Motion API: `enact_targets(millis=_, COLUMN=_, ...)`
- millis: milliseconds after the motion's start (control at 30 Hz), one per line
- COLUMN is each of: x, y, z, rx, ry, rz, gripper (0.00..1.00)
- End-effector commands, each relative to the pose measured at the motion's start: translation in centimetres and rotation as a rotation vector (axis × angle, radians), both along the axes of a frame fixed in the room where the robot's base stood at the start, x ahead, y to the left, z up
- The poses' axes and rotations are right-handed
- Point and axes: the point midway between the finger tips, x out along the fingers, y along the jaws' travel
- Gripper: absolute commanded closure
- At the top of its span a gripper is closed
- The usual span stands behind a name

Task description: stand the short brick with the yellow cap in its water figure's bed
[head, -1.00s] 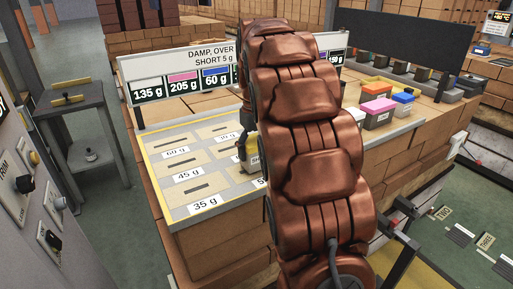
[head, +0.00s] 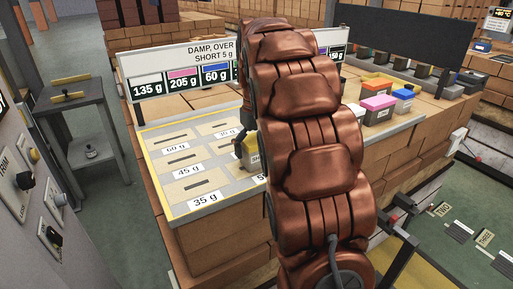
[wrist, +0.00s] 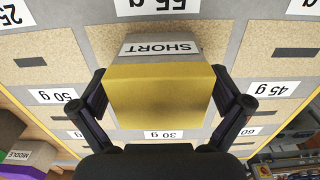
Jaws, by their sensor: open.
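The short brick with the yellow cap (wrist: 160,92) is between my gripper's fingers in the wrist view. Its front label reads SHORT, upside down there. My gripper (wrist: 160,88) is open, one finger at each side of the cap; whether they touch it I cannot tell. In the head view the brick (head: 248,150) is over the right-hand visible column of the bed board (head: 188,208), nearer than the 30 g label, partly hidden by my arm. The label of the bed at the brick is hidden, and I cannot tell whether the base rests down.
A sign (head: 190,70) behind the board reads DAMP, OVER SHORT 5 g, with 135 g, 205 g and 60 g in view; my arm hides its middle. Pink (head: 379,103), blue (head: 404,95) and orange (head: 376,84) capped bricks stand to the right. Left-column beds are empty.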

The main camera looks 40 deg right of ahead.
Motion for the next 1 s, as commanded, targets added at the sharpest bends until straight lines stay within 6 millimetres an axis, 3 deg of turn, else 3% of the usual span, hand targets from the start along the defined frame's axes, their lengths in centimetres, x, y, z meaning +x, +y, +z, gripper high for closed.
enact_targets(millis=267, x=0.1, y=0.0, z=0.9, rx=0.000, ry=-0.001, rz=0.001, gripper=0.00)
enact_targets(millis=1000, x=0.1, y=0.0, z=8.1, rx=-0.001, ry=-0.002, rz=0.002, gripper=0.00)
